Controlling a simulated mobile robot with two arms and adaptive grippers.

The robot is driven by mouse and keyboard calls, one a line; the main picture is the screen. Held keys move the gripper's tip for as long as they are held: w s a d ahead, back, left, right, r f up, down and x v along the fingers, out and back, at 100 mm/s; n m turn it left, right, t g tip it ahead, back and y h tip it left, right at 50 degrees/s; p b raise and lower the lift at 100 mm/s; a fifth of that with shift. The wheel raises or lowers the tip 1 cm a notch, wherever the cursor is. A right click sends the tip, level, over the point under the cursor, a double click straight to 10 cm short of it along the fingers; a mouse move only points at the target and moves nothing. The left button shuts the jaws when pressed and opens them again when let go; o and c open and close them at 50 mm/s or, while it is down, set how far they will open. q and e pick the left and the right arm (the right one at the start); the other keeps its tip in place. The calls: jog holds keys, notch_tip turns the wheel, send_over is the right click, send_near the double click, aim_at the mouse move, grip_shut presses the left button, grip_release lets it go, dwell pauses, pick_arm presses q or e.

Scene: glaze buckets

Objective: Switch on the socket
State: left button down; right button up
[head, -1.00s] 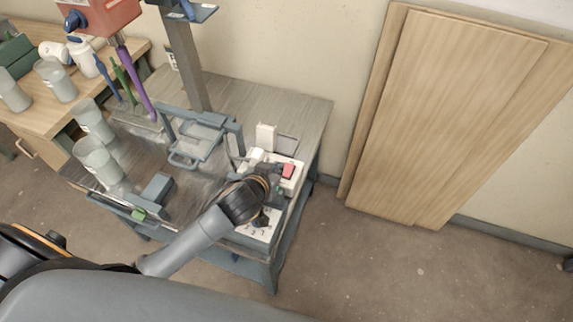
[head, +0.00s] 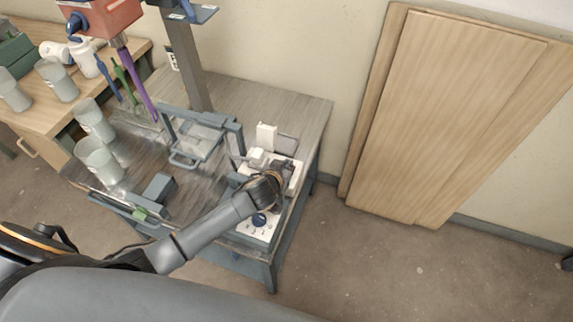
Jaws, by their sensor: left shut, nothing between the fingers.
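The socket (head: 256,158) is a white power strip at the right end of the workbench, with a white plug (head: 266,136) standing by its far end. My left gripper (head: 287,165) is shut and empty, over the right part of the socket. The red switch is hidden behind the gripper now, so I cannot tell whether the fingertips touch it or what position it is in. My right gripper is not in view.
A white panel with a dark blue knob (head: 259,219) lies in front of the socket. A grey hinged frame (head: 201,141), a mixer column (head: 187,65) and translucent cups (head: 98,161) stand to the left. Wooden boards (head: 440,110) lean on the wall at right.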

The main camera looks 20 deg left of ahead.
pick_arm(q)
jog(key=shift+r+p, duration=0.15)
jog(key=shift+p, duration=0.15)
jog(key=shift+w+f+g+p, duration=0.15)
jog(key=shift+f+g+p, duration=0.2)
jog(key=shift+g+p, duration=0.1)
jog(key=shift+w+r, duration=0.2)
jog(key=shift+w, duration=0.6)
